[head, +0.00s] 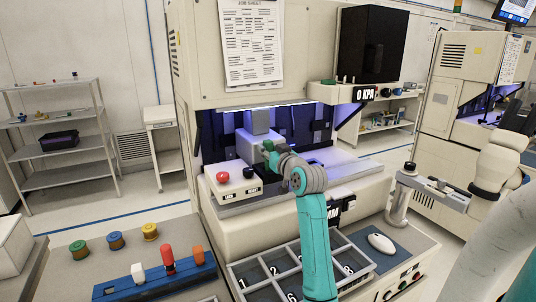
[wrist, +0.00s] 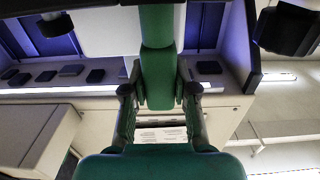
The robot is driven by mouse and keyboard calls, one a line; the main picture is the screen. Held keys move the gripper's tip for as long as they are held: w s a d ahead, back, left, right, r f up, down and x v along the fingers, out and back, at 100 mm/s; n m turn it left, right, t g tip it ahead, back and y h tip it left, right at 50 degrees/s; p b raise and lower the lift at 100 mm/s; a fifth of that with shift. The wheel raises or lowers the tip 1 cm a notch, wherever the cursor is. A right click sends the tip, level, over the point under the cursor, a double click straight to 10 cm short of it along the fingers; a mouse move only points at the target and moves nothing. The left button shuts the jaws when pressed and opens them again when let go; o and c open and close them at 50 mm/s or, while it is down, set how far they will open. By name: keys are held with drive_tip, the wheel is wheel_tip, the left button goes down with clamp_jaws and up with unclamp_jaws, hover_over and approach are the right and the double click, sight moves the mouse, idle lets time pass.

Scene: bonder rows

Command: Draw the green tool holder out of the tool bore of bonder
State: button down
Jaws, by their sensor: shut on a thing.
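The green tool holder (wrist: 158,75) stands upright in the middle of the wrist view, and its upper part runs out of the top of the picture. My gripper (wrist: 160,95) is shut on its lower part, one dark finger on each side. In the head view my gripper (head: 268,147) is inside the bonder's lit work opening, just below the pale bond head (head: 257,118). The holder is too small there to make out clearly. The tool bore is hidden, so I cannot tell how far the holder sits in it.
A control box with a red button (head: 222,177) stands left of my arm on the bonder's front ledge. A divided tray (head: 240,276) and a blue rack with coloured holders (head: 137,273) lie on the front bench. A black monitor (head: 372,45) is at upper right.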

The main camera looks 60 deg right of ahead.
drive_tip(key=shift+r, duration=3)
drive_tip(key=shift+s, duration=0.1)
